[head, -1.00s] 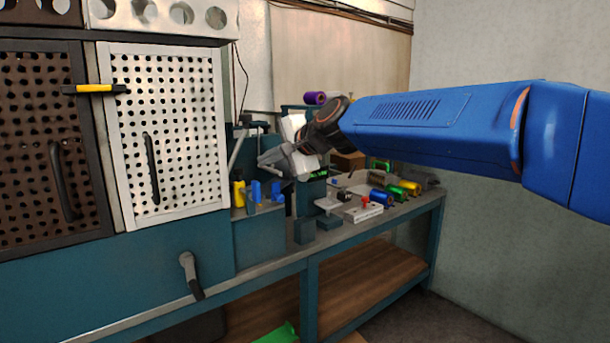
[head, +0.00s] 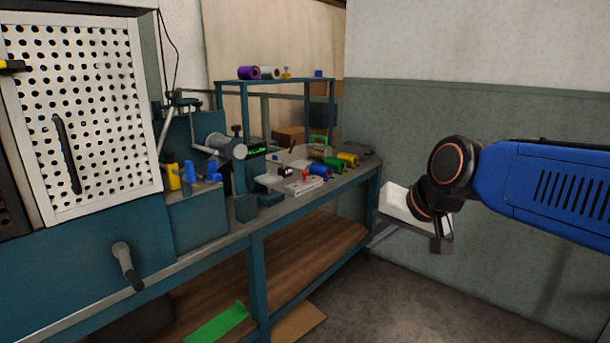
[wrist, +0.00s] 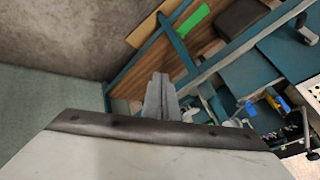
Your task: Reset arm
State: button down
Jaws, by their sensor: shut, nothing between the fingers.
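My gripper (head: 378,240) is at the right in the head view, held in the air off the right end of the workbench (head: 262,225), at the end of my blue arm. In the wrist view its two grey fingers (wrist: 160,97) lie together, shut with nothing between them. The bench and the floor show beyond them. Nothing touches the gripper in either view.
A machine (head: 226,147), several coloured foil rolls and a white block with a red knob (head: 303,184) stand on the bench. A shelf rack (head: 290,82) stands behind. A white perforated door (head: 80,110) is at left. The floor (head: 400,300) at right is clear.

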jog(key=s+d+f+n+g+h, duration=0.1)
jog(key=s+d+f+h, duration=0.3)
jog(key=s+d+f, duration=1)
jog(key=s, duration=0.2)
jog(key=shift+s+d+n+g, duration=0.15)
jog(key=shift+s+n+g, duration=0.15)
jog(key=shift+s+g, duration=0.1)
jog(key=shift+d, duration=0.1)
